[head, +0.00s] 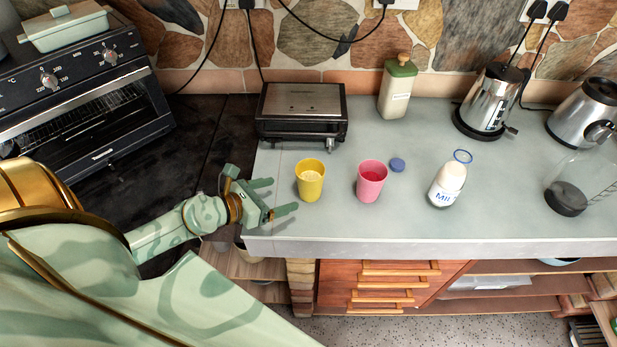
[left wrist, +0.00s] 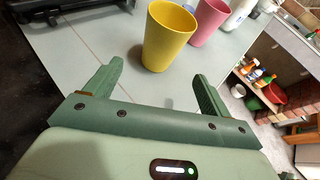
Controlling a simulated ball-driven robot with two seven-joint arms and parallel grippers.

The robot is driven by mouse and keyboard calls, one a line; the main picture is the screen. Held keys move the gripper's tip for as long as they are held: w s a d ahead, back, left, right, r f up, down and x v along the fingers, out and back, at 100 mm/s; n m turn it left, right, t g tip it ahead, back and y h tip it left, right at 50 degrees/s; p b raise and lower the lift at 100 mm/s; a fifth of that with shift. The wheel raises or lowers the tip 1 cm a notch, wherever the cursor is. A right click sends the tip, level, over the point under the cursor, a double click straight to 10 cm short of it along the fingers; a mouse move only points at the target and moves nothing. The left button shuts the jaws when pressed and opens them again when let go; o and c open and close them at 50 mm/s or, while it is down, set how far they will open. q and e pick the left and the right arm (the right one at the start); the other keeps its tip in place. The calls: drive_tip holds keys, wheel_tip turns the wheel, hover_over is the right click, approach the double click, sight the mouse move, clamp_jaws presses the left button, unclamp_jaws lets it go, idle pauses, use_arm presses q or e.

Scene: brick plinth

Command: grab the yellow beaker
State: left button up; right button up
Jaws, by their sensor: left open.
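The yellow beaker (head: 310,181) stands upright on the grey counter, with something pale inside it in the head view. In the left wrist view the yellow beaker (left wrist: 167,38) stands just beyond the fingertips, roughly between their lines. My left gripper (head: 275,196) is open and empty, to the left of the beaker and apart from it, its fingers pointing right. In the left wrist view both green fingers of my left gripper (left wrist: 158,82) are spread wide. My right gripper is not in view.
A pink beaker (head: 371,181) stands to the right of the yellow one, near a blue cap (head: 397,165). A milk bottle (head: 447,186) is further right. A black-and-silver grill (head: 301,111) stands behind. The counter's front edge (head: 420,247) runs below the beakers.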

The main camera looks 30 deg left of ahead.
sight(300, 189)
use_arm(q)
drive_tip(key=x, duration=0.5)
drive_tip(key=shift+w+a+f, duration=0.1)
drive_tip(key=shift+w+f, duration=0.1)
drive_tip(key=shift+w, duration=0.05)
drive_tip(key=x, duration=0.1)
drive_tip(key=b+x, duration=0.1)
drive_tip(key=x, duration=0.3)
drive_tip(key=shift+d, duration=0.3)
drive_tip(key=shift+w+d+f, duration=0.1)
drive_tip(key=shift+w+d, duration=0.05)
drive_tip(key=shift+w, duration=0.15)
drive_tip(key=shift+s, duration=0.1)
drive_tip(key=shift+c, duration=1)
drive_tip(key=c, duration=0.9)
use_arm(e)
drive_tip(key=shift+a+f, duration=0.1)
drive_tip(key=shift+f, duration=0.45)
